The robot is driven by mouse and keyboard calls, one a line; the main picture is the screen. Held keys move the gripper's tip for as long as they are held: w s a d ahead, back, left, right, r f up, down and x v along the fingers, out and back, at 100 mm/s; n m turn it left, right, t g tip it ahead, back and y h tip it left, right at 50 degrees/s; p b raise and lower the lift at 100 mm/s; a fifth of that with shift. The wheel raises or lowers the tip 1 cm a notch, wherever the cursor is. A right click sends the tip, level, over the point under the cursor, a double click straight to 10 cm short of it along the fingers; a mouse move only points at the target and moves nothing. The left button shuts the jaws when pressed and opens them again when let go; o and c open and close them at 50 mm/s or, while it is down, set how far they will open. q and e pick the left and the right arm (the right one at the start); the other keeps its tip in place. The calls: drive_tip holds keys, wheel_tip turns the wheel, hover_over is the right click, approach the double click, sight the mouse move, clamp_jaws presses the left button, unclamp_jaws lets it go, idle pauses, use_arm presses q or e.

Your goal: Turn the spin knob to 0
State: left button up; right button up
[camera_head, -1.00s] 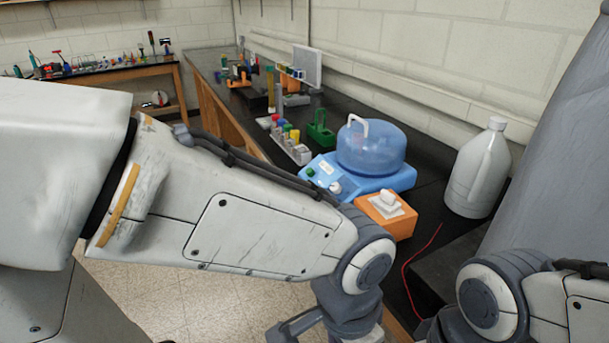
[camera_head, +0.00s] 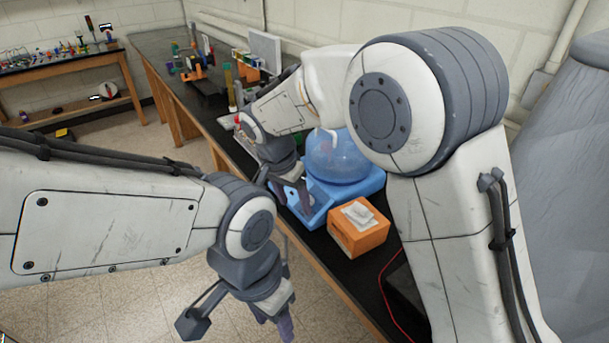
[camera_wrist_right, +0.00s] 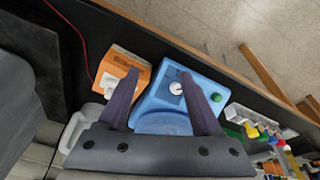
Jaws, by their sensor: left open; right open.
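The blue machine (camera_head: 365,188) with a clear blue domed lid stands on the black bench in the head view. In the right wrist view its blue front panel (camera_wrist_right: 160,92) carries a white round knob (camera_wrist_right: 176,88) and a green button (camera_wrist_right: 216,97). The knob's marks are too small to read. My right gripper (camera_head: 284,187) is open above the panel; in its wrist view the knob shows between the two fingers (camera_wrist_right: 160,74), nearer the right one. I cannot tell whether they touch it. My left gripper (camera_head: 238,324) is open and empty, low in front of the bench.
An orange tissue box (camera_head: 360,238) stands beside the machine, with a red cable (camera_head: 388,298) close by. A tube rack (camera_wrist_right: 248,118) and a white jug (camera_wrist_right: 82,124) flank the machine in the wrist view. The floor before the bench is clear.

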drive_tip(key=w+f+m+t+h+p, duration=0.1)
drive_tip(key=w+m+h+p, duration=0.15)
drive_tip(key=w+m, duration=0.55)
drive_tip(key=shift+n+y, duration=0.45)
drive_tip(key=shift+n, duration=0.35)
drive_tip(key=p+x, duration=0.1)
drive_tip(key=x, duration=0.2)
drive_tip(key=w+p+x, duration=0.1)
drive_tip(key=p+x, duration=0.1)
drive_tip(key=x, duration=0.2)
drive_tip(key=w+p+x, duration=0.1)
drive_tip(key=x, duration=0.2)
drive_tip(key=shift+a, duration=0.2)
drive_tip(key=shift+w+d+f, duration=0.15)
drive_tip(key=shift+f, duration=0.35)
use_arm(q)
wheel_tip(320, 180, up, 8)
drive_tip(key=shift+r, duration=0.15)
use_arm(e)
clamp_jaws()
